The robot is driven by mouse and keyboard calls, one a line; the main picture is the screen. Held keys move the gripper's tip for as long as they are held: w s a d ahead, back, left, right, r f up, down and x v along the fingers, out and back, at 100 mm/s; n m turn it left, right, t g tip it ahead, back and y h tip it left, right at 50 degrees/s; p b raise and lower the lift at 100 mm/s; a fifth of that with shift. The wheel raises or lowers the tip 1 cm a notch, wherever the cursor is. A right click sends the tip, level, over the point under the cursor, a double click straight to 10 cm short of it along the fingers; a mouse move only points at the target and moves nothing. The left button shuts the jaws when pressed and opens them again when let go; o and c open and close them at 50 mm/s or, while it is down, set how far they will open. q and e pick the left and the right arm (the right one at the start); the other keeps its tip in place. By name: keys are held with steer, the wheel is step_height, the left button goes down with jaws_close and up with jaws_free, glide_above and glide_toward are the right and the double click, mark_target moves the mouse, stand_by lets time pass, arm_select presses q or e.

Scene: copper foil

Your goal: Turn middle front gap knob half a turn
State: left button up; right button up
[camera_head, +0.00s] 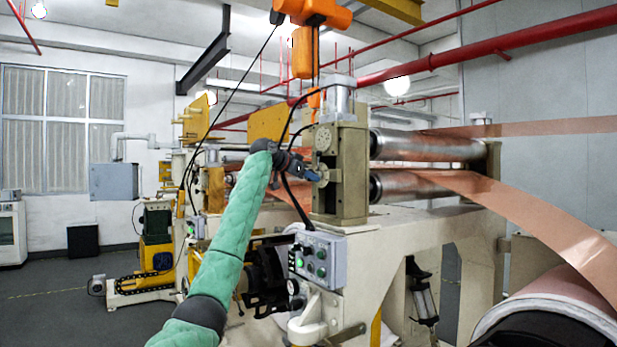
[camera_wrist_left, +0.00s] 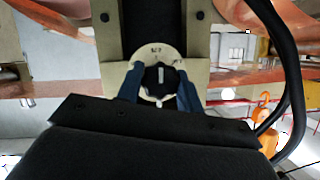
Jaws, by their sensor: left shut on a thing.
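The gap knob (camera_wrist_left: 159,76) is black with a white pointer line, set in front of a pale round dial plate (camera_wrist_left: 148,54) with small markings. In the left wrist view the blue fingers of my left gripper (camera_wrist_left: 160,84) stand on both sides of the knob and are shut on it. The pointer line runs nearly straight up and down in that view. In the head view my green-sleeved left arm reaches to the roller stand (camera_head: 340,200), and my left gripper (camera_head: 314,176) covers most of the knob there. My right gripper is in neither view.
Two steel rollers (camera_head: 425,146) with copper foil (camera_head: 540,215) extend right of the stand. A grey control box (camera_head: 318,260) with buttons sits below my left forearm's end. An orange hoist (camera_head: 315,14) hangs above. Dark cables hang close to my left wrist.

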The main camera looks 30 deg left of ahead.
arm_select(q)
steer(key=shift+f, duration=0.1)
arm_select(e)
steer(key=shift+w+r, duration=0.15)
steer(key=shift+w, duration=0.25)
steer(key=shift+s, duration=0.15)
arm_select(q)
steer(key=o, duration=0.9)
steer(key=shift+o, duration=0.3)
steer(key=shift+w, duration=0.1)
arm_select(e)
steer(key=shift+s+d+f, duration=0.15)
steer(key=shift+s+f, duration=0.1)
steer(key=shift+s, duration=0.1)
arm_select(q)
steer(key=shift+s, duration=0.25)
steer(key=b+v, duration=0.3)
steer(key=v, duration=0.4)
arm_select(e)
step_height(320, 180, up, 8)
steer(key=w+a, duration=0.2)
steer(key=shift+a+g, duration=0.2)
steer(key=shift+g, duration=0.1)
